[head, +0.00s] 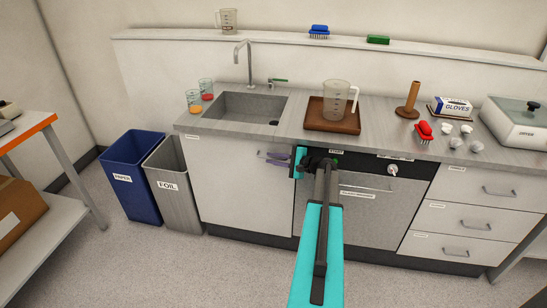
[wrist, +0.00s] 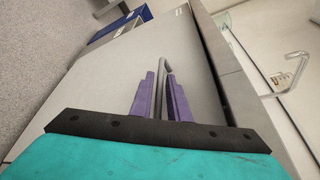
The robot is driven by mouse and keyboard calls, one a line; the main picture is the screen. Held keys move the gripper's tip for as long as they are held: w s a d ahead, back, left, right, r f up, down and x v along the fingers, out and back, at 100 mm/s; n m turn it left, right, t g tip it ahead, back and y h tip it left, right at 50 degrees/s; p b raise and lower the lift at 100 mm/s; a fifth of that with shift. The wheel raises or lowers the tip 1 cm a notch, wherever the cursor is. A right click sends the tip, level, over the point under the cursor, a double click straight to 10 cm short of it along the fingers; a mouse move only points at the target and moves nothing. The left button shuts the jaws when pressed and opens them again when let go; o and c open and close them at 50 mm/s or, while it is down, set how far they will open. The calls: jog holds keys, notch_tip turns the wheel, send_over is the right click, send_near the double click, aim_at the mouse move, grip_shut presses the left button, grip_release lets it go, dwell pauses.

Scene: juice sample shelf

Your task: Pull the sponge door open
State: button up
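The door (head: 235,195) is a pale cabinet front below the sink, flush with the cabinet and closed. A small label at its top left is too small to read, so I cannot confirm it says sponge. Its grey bar handle (head: 264,155) is at the top right. My gripper (head: 277,157) is at this handle, its purple fingers reaching in from the right. In the wrist view the handle (wrist: 161,68) runs between the two fingers (wrist: 161,92), which are close together on either side of it. The door face (wrist: 110,75) fills the area beyond.
Blue (head: 133,180) and grey (head: 172,185) bins stand left of the door, the grey one close to it. The dark-topped appliance (head: 375,215) is on the right behind my arm. The floor before the door is clear.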

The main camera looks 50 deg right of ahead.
jog(key=shift+w+f, duration=0.1)
jog(key=shift+w, duration=0.25)
grip_shut()
dwell(1.2)
